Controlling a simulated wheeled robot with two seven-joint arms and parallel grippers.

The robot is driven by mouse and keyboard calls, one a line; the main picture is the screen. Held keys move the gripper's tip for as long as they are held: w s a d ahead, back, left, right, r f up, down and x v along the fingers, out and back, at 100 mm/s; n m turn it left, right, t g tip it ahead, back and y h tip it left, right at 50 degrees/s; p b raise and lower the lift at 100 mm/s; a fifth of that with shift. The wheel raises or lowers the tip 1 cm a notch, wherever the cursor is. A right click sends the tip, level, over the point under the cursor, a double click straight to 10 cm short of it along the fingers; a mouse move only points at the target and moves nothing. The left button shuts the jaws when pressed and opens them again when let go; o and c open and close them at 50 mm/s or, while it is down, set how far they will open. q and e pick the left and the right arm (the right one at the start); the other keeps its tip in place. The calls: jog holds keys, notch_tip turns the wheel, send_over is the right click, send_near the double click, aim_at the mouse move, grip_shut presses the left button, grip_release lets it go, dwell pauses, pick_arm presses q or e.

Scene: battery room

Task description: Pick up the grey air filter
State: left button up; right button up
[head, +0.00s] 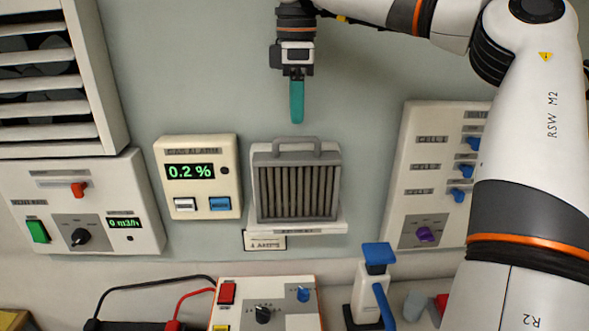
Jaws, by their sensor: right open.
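The grey air filter (296,191) stands upright on a small white shelf (325,227) on the wall, in the middle of the head view. It has a pleated face in a grey frame and a grey loop handle (297,142) on top. My right gripper (297,118) hangs just above the handle, with its teal fingers pointing down. The fingers overlap edge-on, so the gap between them does not show. The gripper is open, holds nothing and appears apart from the handle. My left gripper is not in view.
A panel reading 0.2 % (200,176) is close left of the filter. A panel with blue switches (425,160) is to the right, partly behind my right arm. Below stand a control box (280,310), a blue-topped device (370,290) and cables. A louvred vent (50,75) is upper left.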

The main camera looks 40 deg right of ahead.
jog(key=p, duration=0.1)
send_over(297, 156)
jog(key=f, duration=0.5)
jog(key=shift+s+a+f, duration=0.2)
jog(key=shift+f, duration=0.2)
jog(key=shift+w+d+f+p, duration=0.1)
jog(key=shift+w+f+p, duration=0.1)
jog(key=shift+f+p, duration=0.4)
notch_tip(297, 156, down, 4)
jog(key=shift+w+d+r+p, duration=0.1)
jog(key=shift+r+p, duration=0.1)
jog(key=shift+p, duration=0.65)
jog(key=shift+f, duration=0.5)
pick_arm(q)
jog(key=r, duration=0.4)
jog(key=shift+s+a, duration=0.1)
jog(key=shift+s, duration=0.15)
pick_arm(e)
grip_shut()
